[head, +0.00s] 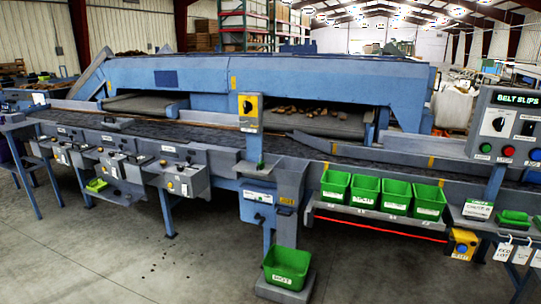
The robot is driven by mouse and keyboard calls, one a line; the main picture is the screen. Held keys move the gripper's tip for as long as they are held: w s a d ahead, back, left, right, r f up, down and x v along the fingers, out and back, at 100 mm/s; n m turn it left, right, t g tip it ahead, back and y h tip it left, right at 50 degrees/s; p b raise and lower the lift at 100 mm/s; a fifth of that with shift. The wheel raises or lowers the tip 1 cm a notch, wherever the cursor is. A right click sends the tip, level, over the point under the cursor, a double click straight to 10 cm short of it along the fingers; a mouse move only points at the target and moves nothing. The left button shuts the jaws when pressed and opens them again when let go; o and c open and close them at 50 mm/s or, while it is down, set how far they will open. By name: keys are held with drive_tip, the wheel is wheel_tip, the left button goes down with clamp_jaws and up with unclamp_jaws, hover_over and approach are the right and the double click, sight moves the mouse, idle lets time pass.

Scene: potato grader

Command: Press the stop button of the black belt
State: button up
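The black belt (200,137) runs along the front of the blue grader, from the far left towards the right. A grey panel marked "BELT SLIPS" (514,125) at the right edge carries a dial, a green button (486,148), a red button (508,151) and a blue button (534,154). A yellow box with a black knob (248,106) stands on a post at the middle. Another yellow box with a blue round part (462,245) hangs low at the right. I cannot tell which control is the belt's stop button; small labels are unreadable. My gripper is not in view.
Several green bins (366,192) stand on a shelf before the belt. One green bin (287,267) stands low at the front middle. Grey control boxes (176,177) line the left side. Tags hang at the lower right.

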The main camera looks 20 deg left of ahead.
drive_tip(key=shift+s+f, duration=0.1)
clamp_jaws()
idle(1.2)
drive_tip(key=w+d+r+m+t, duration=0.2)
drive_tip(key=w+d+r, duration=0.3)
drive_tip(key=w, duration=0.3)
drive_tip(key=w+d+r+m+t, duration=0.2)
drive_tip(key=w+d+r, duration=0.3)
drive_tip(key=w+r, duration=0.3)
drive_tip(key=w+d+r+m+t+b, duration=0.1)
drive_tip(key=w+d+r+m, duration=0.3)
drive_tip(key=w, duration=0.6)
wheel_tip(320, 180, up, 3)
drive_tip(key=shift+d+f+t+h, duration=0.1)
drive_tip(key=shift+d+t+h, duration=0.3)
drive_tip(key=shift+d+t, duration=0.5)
